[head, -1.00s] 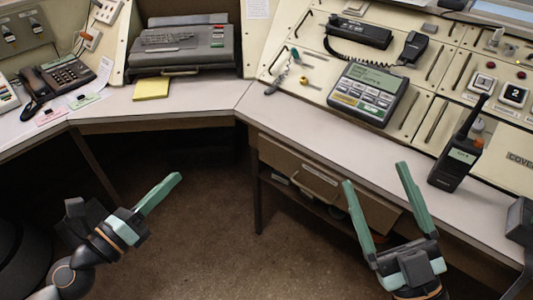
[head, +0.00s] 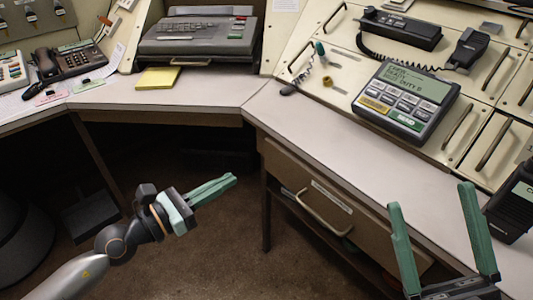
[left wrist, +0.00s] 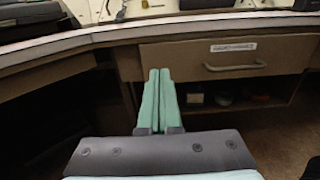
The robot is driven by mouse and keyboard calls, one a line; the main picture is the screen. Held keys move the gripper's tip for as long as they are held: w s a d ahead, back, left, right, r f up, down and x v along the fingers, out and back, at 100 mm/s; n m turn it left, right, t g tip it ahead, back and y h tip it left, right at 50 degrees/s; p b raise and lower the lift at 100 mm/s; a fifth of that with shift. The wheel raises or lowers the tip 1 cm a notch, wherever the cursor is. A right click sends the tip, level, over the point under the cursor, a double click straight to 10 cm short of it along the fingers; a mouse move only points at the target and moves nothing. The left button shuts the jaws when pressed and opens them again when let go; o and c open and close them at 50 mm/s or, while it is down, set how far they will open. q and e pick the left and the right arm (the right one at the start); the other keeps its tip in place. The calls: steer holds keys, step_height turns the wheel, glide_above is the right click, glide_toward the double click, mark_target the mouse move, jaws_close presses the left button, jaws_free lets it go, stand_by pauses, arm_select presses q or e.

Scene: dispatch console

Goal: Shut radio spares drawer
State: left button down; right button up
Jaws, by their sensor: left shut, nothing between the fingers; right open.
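The brown drawer (head: 290,172) sits under the desk's right wing, with a pale label (head: 332,197) and a metal handle (head: 325,213) on its front. I cannot tell whether its front stands out from the desk. The drawer (left wrist: 185,62) also shows in the left wrist view, right of centre. My left gripper (head: 233,180) is shut and empty, left of the drawer and apart from it. Its fingers (left wrist: 160,72) point toward the drawer's left part in the left wrist view. My right gripper (head: 430,197) is open and empty, at the picture's lower right, right of the handle.
An open shelf with small items (left wrist: 225,98) lies below the drawer. The desk top (head: 310,135) runs above it, with a console panel carrying a keypad unit (head: 405,100) and a handheld radio (head: 515,205). A desk leg (head: 266,215) stands left of the drawer. Floor is clear in front.

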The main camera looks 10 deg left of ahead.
arm_select(q)
glide_toward(276, 152)
steer(key=x, duration=0.5)
steer(key=shift+d, duration=0.1)
steer(key=shift+x, duration=0.85)
steer(key=p+x, duration=0.1)
steer(key=x, duration=0.3)
steer(key=shift+w+d+r, duration=0.1)
steer(key=shift+w+d, duration=0.05)
steer(key=shift+w, duration=0.05)
steer(key=shift+r, duration=0.1)
